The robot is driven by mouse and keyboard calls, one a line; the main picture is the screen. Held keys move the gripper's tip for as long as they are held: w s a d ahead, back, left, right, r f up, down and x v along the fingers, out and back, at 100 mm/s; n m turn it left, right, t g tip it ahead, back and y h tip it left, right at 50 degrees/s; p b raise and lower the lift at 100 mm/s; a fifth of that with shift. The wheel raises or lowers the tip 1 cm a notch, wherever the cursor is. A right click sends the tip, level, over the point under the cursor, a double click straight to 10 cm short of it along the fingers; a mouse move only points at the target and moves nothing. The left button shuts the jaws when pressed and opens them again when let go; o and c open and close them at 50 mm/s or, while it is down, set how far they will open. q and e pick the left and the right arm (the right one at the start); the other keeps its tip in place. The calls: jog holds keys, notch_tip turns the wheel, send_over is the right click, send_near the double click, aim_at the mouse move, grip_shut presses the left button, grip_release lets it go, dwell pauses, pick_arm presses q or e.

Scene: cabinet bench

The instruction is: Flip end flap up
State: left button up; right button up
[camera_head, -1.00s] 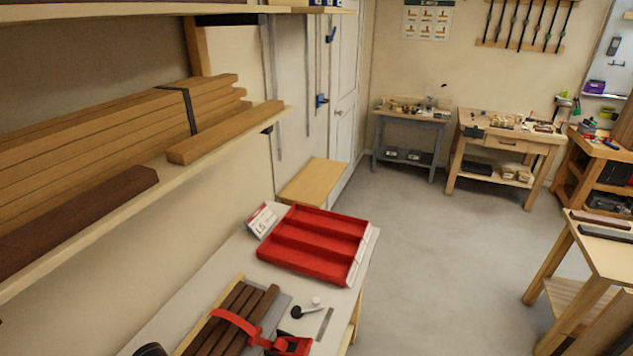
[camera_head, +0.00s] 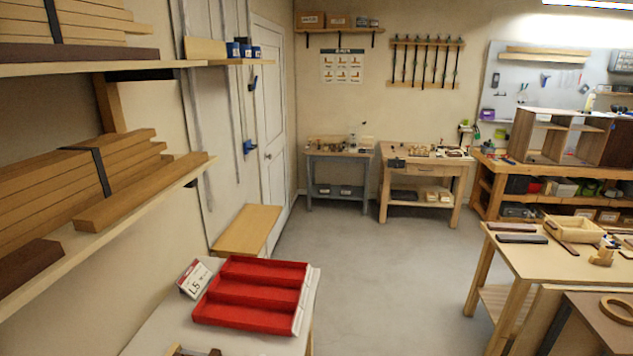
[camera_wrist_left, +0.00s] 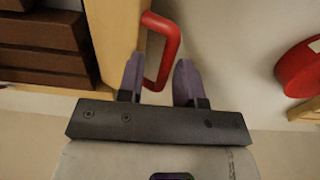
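No end flap can be made out for certain. A light wooden panel (camera_head: 247,230) lies roughly level beyond the far end of the white bench (camera_head: 165,335) in the head view; I cannot tell whether it is the flap. In the left wrist view, my left gripper (camera_wrist_left: 158,80) has two purple fingers spread apart. A red looped handle (camera_wrist_left: 170,45) stands beside a light wooden piece (camera_wrist_left: 115,35), its lower end showing between the fingers. The fingers are not closed on it, and I cannot tell whether they touch it. Neither gripper shows in the head view.
Shelves with timber (camera_head: 75,185) line the left wall. A worktable (camera_head: 540,255) stands at right, with clear floor (camera_head: 370,270) between. A red round object (camera_wrist_left: 300,68) shows in the wrist view.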

pick_arm(q)
jog(key=shift+o, duration=0.8)
jog(key=shift+s+f, duration=0.4)
jog(key=r+p, duration=0.2)
jog(key=r, duration=0.1)
jog(key=r+p, duration=0.1)
jog(key=r, duration=0.1)
jog(key=shift+w+r, duration=0.15)
jog(key=shift+w, duration=0.1)
jog(key=shift+r+p, duration=1.1)
jog(key=shift+r, duration=1.05)
